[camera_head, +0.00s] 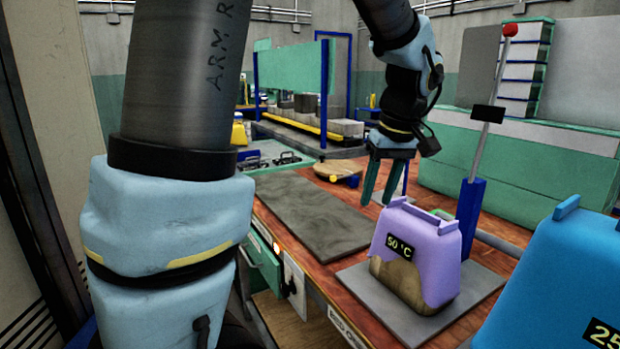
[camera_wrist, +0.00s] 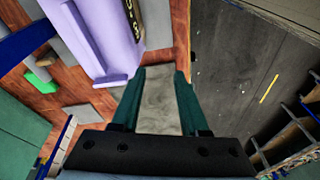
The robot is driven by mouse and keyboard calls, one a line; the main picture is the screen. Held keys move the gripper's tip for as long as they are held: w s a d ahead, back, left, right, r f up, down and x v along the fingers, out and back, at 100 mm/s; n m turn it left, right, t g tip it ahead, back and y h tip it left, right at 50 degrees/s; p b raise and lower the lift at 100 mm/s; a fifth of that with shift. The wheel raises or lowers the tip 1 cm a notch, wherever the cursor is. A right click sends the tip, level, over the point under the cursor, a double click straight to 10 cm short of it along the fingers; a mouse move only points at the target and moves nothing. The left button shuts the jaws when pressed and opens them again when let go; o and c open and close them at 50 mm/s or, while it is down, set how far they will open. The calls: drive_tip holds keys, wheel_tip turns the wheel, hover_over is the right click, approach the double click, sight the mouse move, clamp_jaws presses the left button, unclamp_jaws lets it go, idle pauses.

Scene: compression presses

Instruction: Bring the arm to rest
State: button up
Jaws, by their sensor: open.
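My gripper (camera_head: 379,180) hangs from my arm above the wooden bench, pointing down, just behind and left of a purple block labelled 50 °C. Its two green fingers are apart with nothing between them. In the wrist view my gripper (camera_wrist: 160,75) also shows open and empty, with the grey plate beyond the fingers. The purple block (camera_head: 420,238) has a tan lower part and sits on a grey plate (camera_head: 365,285). It also shows in the wrist view (camera_wrist: 108,35), close to the left finger. Whether they touch cannot be told.
A blue block (camera_head: 555,285) stands at the right front. A lever (camera_head: 490,100) with a red knob rises behind the purple block. A bare grey slab (camera_head: 310,215) lies left on the bench. A round wooden board (camera_head: 338,170) lies farther back.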

drive_tip(key=s+a+f+m, duration=0.1)
drive_tip(key=a+f, duration=0.2)
drive_tip(key=a, duration=0.4)
drive_tip(key=s+a+f+m+h, duration=0.1)
drive_tip(key=s+a+f, duration=0.1)
drive_tip(key=a, duration=0.5)
drive_tip(key=s+a+f+m, duration=0.1)
drive_tip(key=a+f+m, duration=0.1)
drive_tip(key=a+f, duration=0.3)
drive_tip(key=shift+s+a+g+h+p, duration=0.3)
drive_tip(key=shift+s+a+h+p, duration=0.1)
drive_tip(key=shift+a, duration=0.5)
